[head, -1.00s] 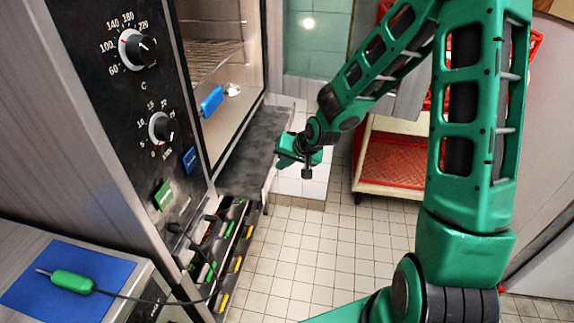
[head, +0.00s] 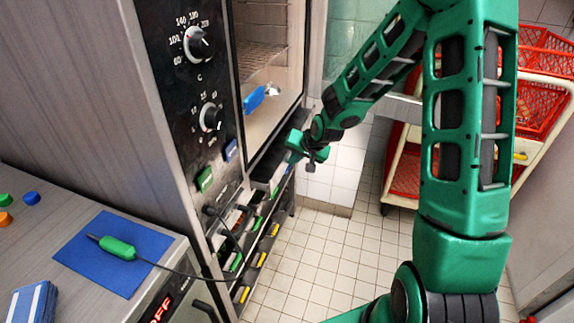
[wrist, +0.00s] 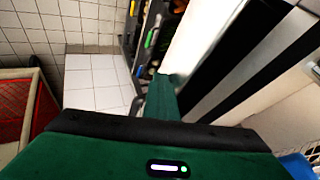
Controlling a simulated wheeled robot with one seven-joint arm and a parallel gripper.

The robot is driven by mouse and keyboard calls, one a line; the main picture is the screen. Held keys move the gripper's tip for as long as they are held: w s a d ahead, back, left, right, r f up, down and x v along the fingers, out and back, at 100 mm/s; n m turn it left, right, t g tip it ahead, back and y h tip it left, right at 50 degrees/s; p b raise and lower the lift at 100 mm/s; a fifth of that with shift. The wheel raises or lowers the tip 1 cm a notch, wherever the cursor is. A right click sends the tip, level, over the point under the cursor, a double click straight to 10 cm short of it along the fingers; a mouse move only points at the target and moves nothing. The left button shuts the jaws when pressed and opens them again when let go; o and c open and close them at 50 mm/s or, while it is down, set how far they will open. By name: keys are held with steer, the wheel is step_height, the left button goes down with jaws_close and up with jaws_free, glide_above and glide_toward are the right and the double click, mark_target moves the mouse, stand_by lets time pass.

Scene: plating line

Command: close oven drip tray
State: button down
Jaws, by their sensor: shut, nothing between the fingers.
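The oven drip tray (head: 266,171) is a dark flat slab low on the oven, below the chamber opening. In the head view only a narrow strip of it sticks out from the oven front. My gripper (head: 291,147) is shut and empty at the tray's outer edge, on the aisle side. It appears to touch that edge, but the exact contact is hard to see. In the wrist view my green gripper (wrist: 163,98) points at a pale strip beside dark bands; I cannot tell which part is the tray.
The oven's control panel (head: 207,95) has two knobs. Below the tray are racks (head: 262,245) with green and yellow handles. A blue mat (head: 85,262) with a green probe lies on the left counter. A cart with red crates (head: 525,95) stands at right. The tiled floor between is clear.

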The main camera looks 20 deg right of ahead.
steer(key=shift+w+a+r, duration=0.1)
steer(key=shift+w+a, duration=0.05)
steer(key=shift+a, duration=0.2)
steer(key=shift+a, duration=0.1)
steer(key=s+d+r, duration=0.5)
steer(key=s+r, duration=0.2)
steer(key=s, duration=0.1)
steer(key=shift+s+d+r, duration=0.15)
steer(key=shift+s+r, duration=0.15)
steer(key=shift+r, duration=0.05)
steer(key=s+d+r+g+h, duration=0.1)
steer(key=s+d+r+g, duration=0.1)
steer(key=s+d, duration=0.5)
steer(key=s+d+r+g+h, duration=0.2)
steer(key=s+r, duration=0.1)
steer(key=s, duration=0.8)
steer(key=s+r+g+y, duration=0.1)
steer(key=s+r+g, duration=0.1)
steer(key=s, duration=1.4)
steer(key=shift+d+r+g+y, duration=0.15)
steer(key=shift+r+g+y, duration=0.2)
steer(key=shift+g, duration=0.35)
